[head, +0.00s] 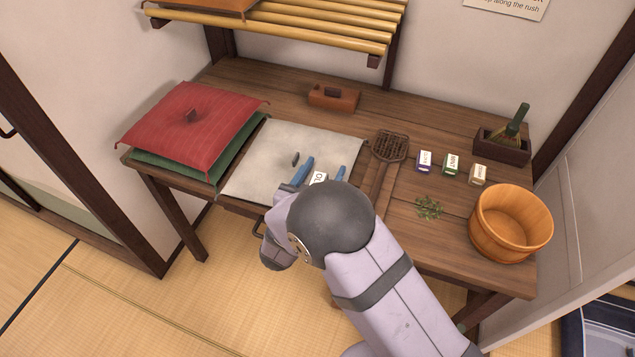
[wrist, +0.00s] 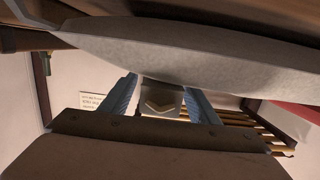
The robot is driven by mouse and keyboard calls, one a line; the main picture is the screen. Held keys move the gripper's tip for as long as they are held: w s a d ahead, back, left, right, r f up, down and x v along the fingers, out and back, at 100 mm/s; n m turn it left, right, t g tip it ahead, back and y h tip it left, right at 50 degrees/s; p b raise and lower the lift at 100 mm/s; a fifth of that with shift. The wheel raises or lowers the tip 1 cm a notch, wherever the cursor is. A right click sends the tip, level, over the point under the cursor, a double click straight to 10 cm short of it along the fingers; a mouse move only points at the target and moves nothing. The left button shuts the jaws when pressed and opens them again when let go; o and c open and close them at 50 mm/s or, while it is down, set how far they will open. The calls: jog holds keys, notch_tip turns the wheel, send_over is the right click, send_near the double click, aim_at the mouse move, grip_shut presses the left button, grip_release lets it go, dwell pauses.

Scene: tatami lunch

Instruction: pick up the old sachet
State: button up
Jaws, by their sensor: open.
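The old sachet (head: 319,178) is a small pale packet with dark lettering, partly readable as "OL", at the front of a grey cushion (head: 265,160). My gripper (head: 321,171) is open, with one blue finger on either side of the sachet. In the wrist view the sachet (wrist: 160,103), with a chevron mark on this face, sits between the two fingers (wrist: 161,98). A gap shows at its right side; whether the left finger touches it I cannot tell. My arm hides the sachet's lower part in the head view.
Left of the grey cushion lie a red cushion (head: 190,125) and a green one under it. To the right are a woven beater (head: 389,150), three small labelled boxes (head: 451,164), green leaves (head: 429,208), a wooden tub (head: 480,225) and a brush in a box (head: 500,149). A slatted shelf (head: 330,32) overhangs the back.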

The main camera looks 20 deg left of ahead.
jog(key=c, duration=1.2)
notch_tip(320, 180, up, 10)
